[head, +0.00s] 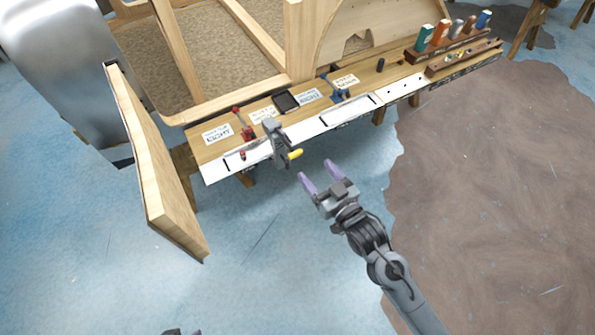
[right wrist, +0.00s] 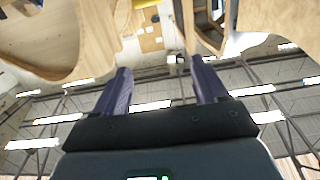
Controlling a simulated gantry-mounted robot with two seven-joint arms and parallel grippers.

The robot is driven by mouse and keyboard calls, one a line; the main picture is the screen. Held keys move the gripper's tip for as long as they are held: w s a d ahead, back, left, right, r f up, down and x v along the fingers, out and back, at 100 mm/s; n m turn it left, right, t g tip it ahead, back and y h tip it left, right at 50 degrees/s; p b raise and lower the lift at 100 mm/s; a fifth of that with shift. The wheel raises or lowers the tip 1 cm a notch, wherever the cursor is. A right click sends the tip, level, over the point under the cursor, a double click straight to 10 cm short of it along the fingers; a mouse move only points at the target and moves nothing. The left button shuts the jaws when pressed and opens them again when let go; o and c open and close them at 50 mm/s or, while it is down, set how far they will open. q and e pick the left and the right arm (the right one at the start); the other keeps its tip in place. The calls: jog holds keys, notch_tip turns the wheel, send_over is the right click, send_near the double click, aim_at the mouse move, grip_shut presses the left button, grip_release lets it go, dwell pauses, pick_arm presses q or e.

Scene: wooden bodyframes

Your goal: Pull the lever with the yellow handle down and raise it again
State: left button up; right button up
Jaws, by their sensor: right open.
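The lever (head: 276,143) is a grey metal piece mounted at the front edge of the wooden bench. Its yellow handle (head: 295,154) sticks out to the right near its lower end. My right gripper (head: 318,170) is open and empty, a short way right of and below the handle in the head view, not touching it. Its two purple fingers also show in the right wrist view (right wrist: 162,78), with nothing between them. The lever cannot be made out there. Only a small tip of my left gripper (head: 182,332) shows at the bottom edge of the head view.
The bench (head: 208,151) carries labels, a red clamp (head: 246,131), a blue clamp (head: 340,93) and a rack of coloured-handled tools (head: 440,48). A wooden panel (head: 150,165) stands at left. The blue floor in front of the lever is clear.

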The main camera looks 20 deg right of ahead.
jog(key=b, duration=0.7)
send_near(297, 155)
pick_arm(q)
notch_tip(297, 155, down, 13)
jog(key=b, duration=0.3)
jog(key=shift+r, duration=0.15)
pick_arm(e)
jog(key=shift+t, duration=0.4)
jog(key=w, duration=0.3)
jog(key=w+a, duration=0.1)
jog(key=w, duration=0.6)
jog(key=shift+w+a+f, duration=0.25)
jog(key=shift+w+a, duration=0.05)
jog(key=shift+w, duration=0.1)
